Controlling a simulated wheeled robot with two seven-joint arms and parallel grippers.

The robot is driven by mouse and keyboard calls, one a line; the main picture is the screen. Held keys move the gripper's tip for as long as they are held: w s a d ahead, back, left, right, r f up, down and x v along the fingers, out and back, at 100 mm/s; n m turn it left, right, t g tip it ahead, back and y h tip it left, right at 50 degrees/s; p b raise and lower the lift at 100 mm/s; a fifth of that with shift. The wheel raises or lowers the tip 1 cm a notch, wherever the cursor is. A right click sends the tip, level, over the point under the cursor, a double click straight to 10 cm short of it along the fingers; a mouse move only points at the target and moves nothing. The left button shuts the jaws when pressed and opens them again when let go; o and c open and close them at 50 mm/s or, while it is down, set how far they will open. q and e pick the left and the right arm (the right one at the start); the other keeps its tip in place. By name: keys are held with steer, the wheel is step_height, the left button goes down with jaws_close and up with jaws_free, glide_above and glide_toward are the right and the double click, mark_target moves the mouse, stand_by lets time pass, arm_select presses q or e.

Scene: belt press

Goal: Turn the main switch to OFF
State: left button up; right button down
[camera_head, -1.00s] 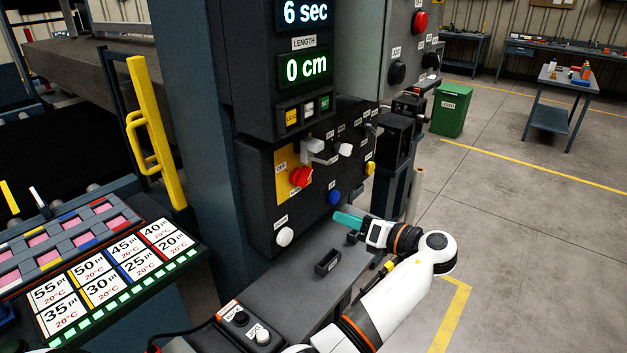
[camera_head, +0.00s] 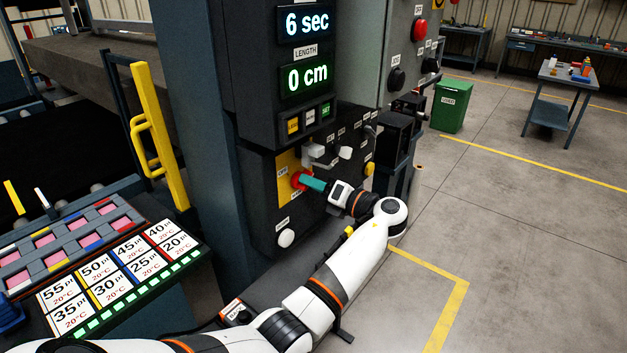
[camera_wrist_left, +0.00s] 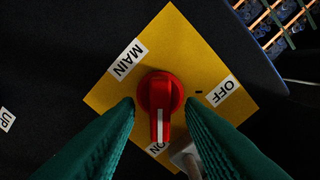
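The main switch is a red rotary knob (camera_wrist_left: 159,93) on a yellow plate (camera_wrist_left: 140,65) marked MAIN, OFF and ON. The white line on the knob points down in the left wrist view, towards the partly hidden ON label (camera_wrist_left: 157,148). The OFF label (camera_wrist_left: 223,90) is to the knob's right there. In the head view the knob (camera_head: 296,179) is partly covered by my left gripper (camera_head: 305,182). Its teal fingers stand open on either side of the knob in the left wrist view (camera_wrist_left: 160,106). I cannot tell whether they touch it. My right gripper is not in view.
A white handle (camera_head: 318,153) sticks out just above the switch. A white button (camera_head: 286,238) is below it, and a yellow knob (camera_head: 369,169) is to the right. A control box (camera_head: 237,314) sits on the shelf under my left arm.

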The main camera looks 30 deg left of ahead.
arm_select(q)
steer(key=shift+a, duration=0.25)
jaws_close()
